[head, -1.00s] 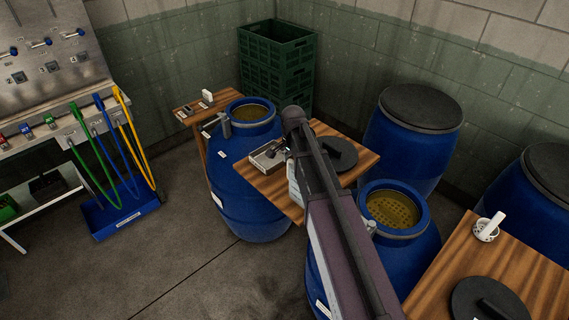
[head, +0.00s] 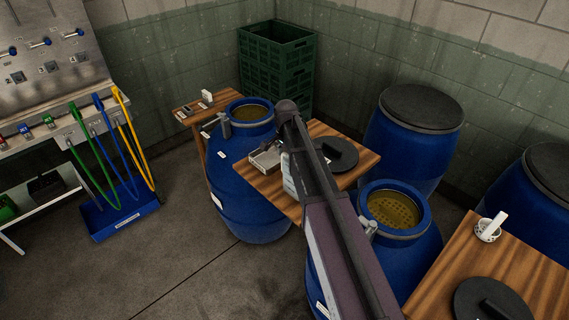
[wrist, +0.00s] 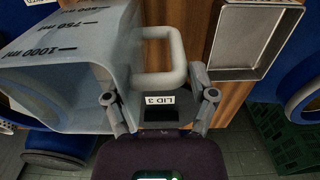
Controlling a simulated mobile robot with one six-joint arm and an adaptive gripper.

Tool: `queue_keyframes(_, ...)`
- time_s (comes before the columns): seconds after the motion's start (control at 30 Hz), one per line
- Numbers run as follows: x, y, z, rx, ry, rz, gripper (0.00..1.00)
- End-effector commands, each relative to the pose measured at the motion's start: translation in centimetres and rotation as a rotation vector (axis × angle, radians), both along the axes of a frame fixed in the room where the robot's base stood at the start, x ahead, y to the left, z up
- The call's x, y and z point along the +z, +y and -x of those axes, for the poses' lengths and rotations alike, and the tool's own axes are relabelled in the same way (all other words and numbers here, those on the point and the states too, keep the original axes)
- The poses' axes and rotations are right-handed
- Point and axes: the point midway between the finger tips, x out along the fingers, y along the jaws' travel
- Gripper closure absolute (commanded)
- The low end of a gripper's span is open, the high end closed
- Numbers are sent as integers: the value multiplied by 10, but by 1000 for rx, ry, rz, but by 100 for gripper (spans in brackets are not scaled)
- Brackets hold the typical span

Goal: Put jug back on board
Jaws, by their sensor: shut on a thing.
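The jug (wrist: 70,75) is a translucent grey measuring jug with black ml marks, filling the left of the wrist view. Its pale loop handle (wrist: 178,55) lies between the fingers of my gripper (wrist: 155,90), which is shut on it. In the head view my arm hides the gripper and most of the jug; a pale sliver of the jug (head: 289,178) shows beside the arm. The wooden board (head: 355,172) lies between the blue barrels, and it also shows below the jug in the wrist view (wrist: 232,98). Whether the jug touches it I cannot tell.
A metal tray (head: 267,160) and a dark round lid (head: 337,154) are on the board. An open blue barrel (head: 245,185) stands left, another (head: 395,215) right. A second board (head: 530,255) holds a white-handled item and a lid. Green crates (head: 277,65) stand behind.

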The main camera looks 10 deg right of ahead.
Motion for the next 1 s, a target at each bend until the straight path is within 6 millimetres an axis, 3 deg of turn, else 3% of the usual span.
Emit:
queue_keyframes(0.1, -16, 0, 1, 0, 0, 0, 88)
queue_keyframes(0.3, -28, 0, 1, 0, 0, 0, 88)
queue_keyframes(0.87, -32, 0, 1, 0, 0, 0, 88)
queue_keyframes(0.9, -31, 0, 1, 0, 0, 0, 18)
queue_keyframes(0.97, -31, 0, 1, 0, 0, 0, 0)
queue_keyframes(1.0, -31, 0, 1, 0, 0, 0, 0)
